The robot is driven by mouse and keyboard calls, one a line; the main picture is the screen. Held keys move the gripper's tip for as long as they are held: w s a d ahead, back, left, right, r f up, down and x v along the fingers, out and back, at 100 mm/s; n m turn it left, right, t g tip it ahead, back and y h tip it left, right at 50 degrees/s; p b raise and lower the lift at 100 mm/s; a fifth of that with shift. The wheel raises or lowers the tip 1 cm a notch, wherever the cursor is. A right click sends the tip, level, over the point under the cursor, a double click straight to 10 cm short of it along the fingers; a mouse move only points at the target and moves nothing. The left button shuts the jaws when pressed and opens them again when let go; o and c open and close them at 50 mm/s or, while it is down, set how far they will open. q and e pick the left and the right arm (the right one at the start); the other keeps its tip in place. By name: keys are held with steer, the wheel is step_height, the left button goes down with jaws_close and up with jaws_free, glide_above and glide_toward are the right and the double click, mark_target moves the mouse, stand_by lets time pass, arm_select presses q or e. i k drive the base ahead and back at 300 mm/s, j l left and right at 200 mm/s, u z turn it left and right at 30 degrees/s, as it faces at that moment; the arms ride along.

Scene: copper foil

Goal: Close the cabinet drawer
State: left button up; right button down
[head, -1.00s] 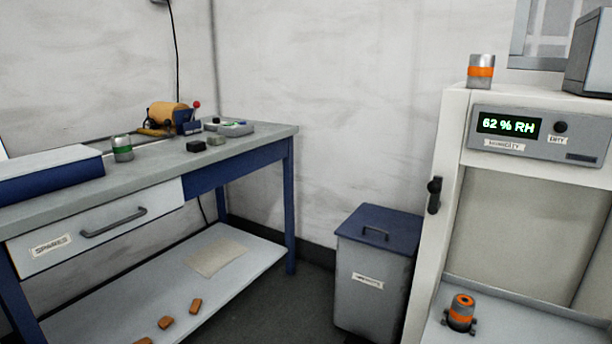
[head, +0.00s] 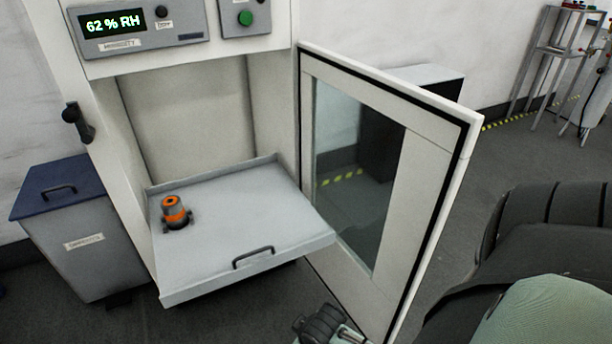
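The cabinet drawer (head: 230,232) is a shallow light-grey tray pulled out of the white humidity cabinet (head: 272,110). It has a dark bar handle (head: 253,257) near its front edge. The cabinet's glazed door (head: 432,190) stands open to the right of the drawer. A dark gripper (head: 320,326), seemingly my right one, shows partly at the bottom edge, in front of and below the drawer, apart from it. Its fingers are not clear. My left gripper is out of view.
A grey bin with a blue lid (head: 55,188) stands left of the cabinet. The open door's lower corner is close to the gripper. My own dark arm parts fill the lower right. A metal stand (head: 548,65) is at the far right.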

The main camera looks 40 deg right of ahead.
mark_target(246, 219)
steer(key=z, duration=1.05)
